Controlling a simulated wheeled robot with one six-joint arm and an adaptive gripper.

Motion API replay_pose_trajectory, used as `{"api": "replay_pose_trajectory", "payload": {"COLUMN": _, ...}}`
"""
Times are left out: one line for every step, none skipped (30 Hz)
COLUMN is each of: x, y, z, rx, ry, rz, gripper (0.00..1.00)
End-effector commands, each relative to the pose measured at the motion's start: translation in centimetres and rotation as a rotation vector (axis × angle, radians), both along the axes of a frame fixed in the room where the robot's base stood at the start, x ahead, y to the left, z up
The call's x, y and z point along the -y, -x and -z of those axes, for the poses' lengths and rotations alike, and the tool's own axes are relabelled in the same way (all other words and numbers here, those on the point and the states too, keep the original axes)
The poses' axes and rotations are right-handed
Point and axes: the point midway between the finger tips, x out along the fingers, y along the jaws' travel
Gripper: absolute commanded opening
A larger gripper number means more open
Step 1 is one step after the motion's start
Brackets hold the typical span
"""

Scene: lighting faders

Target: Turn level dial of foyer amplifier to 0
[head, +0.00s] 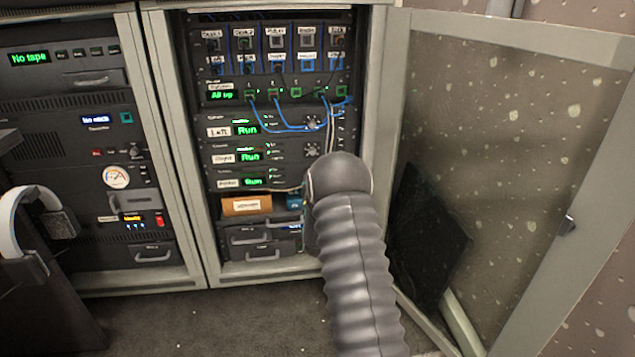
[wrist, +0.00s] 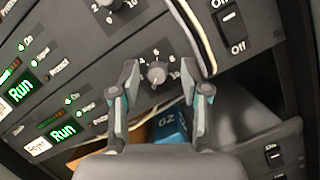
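The foyer amplifier (wrist: 90,122) is the lowest of the stacked dark amplifiers, with a white "Foyer" label and a green "Run" display. It also shows in the head view (head: 242,182). Its level dial (wrist: 157,74) is a small grey knob with a printed number scale around it. I cannot tell clearly which number its pointer marks. My gripper (wrist: 160,68) is open, with one finger on each side of the dial. I cannot tell whether the fingers touch it. In the head view my arm hides the dial and the gripper.
Another amplifier's dial (wrist: 115,4) sits above. A white cable (wrist: 190,32) hangs close to the right finger, near an off switch (wrist: 231,20). A blue box (wrist: 170,128) lies below the amplifier. The open cabinet door (head: 500,130) stands to the right.

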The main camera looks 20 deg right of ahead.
Motion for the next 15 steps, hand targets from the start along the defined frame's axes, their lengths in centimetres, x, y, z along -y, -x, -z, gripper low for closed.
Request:
{"api": "replay_pose_trajectory", "payload": {"x": -0.2, "y": 0.0, "z": 0.0, "rx": 0.0, "ry": 0.001, "rz": -0.002, "gripper": 0.46}}
{"api": "replay_pose_trajectory", "payload": {"x": -0.2, "y": 0.0, "z": 0.0, "rx": -0.001, "ry": 0.0, "rz": -0.003, "gripper": 0.46}}
{"api": "replay_pose_trajectory", "payload": {"x": -0.2, "y": 0.0, "z": 0.1, "rx": -0.001, "ry": 0.0, "rz": -0.003, "gripper": 0.46}}
{"api": "replay_pose_trajectory", "payload": {"x": -0.3, "y": 0.0, "z": 0.1, "rx": -0.001, "ry": 0.0, "rz": -0.004, "gripper": 0.46}}
{"api": "replay_pose_trajectory", "payload": {"x": -0.3, "y": 0.0, "z": 0.1, "rx": -0.001, "ry": 0.0, "rz": -0.004, "gripper": 0.46}}
{"api": "replay_pose_trajectory", "payload": {"x": -0.3, "y": 0.2, "z": 0.2, "rx": -0.001, "ry": 0.0, "rz": -0.004, "gripper": 0.46}}
{"api": "replay_pose_trajectory", "payload": {"x": -0.4, "y": 0.3, "z": 0.2, "rx": -0.002, "ry": 0.0, "rz": -0.005, "gripper": 0.46}}
{"api": "replay_pose_trajectory", "payload": {"x": -0.6, "y": 0.5, "z": 0.3, "rx": -0.002, "ry": 0.0, "rz": -0.005, "gripper": 0.46}}
{"api": "replay_pose_trajectory", "payload": {"x": -0.8, "y": 0.9, "z": 0.4, "rx": -0.003, "ry": -0.001, "rz": -0.005, "gripper": 0.46}}
{"api": "replay_pose_trajectory", "payload": {"x": -0.9, "y": 1.2, "z": 0.5, "rx": -0.004, "ry": -0.001, "rz": -0.006, "gripper": 0.46}}
{"api": "replay_pose_trajectory", "payload": {"x": -1.1, "y": 1.6, "z": 0.7, "rx": -0.004, "ry": -0.001, "rz": -0.006, "gripper": 0.46}}
{"api": "replay_pose_trajectory", "payload": {"x": -1.3, "y": 2.2, "z": 0.9, "rx": -0.004, "ry": -0.001, "rz": -0.006, "gripper": 0.46}}
{"api": "replay_pose_trajectory", "payload": {"x": -1.5, "y": 2.7, "z": 1.1, "rx": -0.004, "ry": -0.001, "rz": -0.006, "gripper": 0.46}}
{"api": "replay_pose_trajectory", "payload": {"x": -1.7, "y": 3.2, "z": 1.3, "rx": -0.004, "ry": -0.001, "rz": -0.006, "gripper": 0.46}}
{"api": "replay_pose_trajectory", "payload": {"x": -2.0, "y": 4.0, "z": 1.5, "rx": -0.004, "ry": -0.001, "rz": -0.005, "gripper": 0.46}}
